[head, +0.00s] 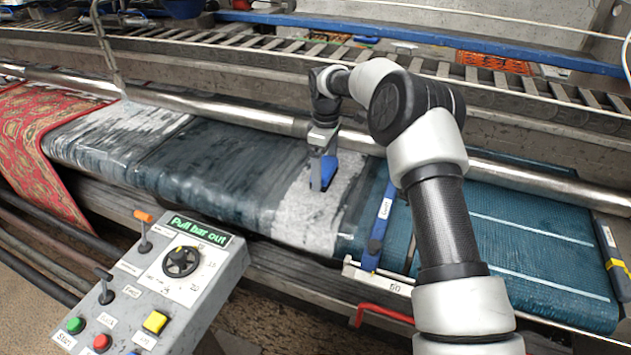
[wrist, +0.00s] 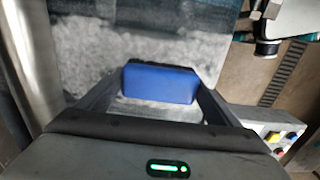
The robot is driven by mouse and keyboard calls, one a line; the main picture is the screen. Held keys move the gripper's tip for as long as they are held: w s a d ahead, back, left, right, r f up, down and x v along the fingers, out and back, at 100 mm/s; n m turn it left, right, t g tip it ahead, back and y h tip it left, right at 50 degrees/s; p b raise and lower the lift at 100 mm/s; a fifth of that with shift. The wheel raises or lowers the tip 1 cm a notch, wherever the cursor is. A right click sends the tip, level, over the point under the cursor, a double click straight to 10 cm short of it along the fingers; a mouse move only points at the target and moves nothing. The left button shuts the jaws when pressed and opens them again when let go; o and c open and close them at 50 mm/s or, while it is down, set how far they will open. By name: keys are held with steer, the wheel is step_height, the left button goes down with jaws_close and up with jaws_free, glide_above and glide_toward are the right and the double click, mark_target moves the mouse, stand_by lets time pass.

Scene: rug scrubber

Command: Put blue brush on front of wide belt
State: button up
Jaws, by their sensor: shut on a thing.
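The blue brush (head: 329,168) is between the fingers of my gripper (head: 322,172), over a foamy white patch of the wide belt (head: 215,165). In the wrist view the blue brush (wrist: 161,82) is a blue block, with a finger of my gripper (wrist: 158,92) on each side. The wide belt (wrist: 100,50) shows grey-white foam beneath it there. I cannot tell whether the brush touches the belt. The belt is dark and wet, with another foamy area at the left. The brush's underside is hidden.
A control box (head: 165,285) reading "Pull bar out" stands in front. A blue bar (head: 382,215) lies across the belt's right side, with a teal striped belt (head: 540,245) beyond. A metal roller (head: 240,112) runs behind. A red rug (head: 40,135) lies at left.

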steer(key=shift+f, duration=2.65)
steer(key=o, duration=1)
steer(key=shift+r, duration=0.1)
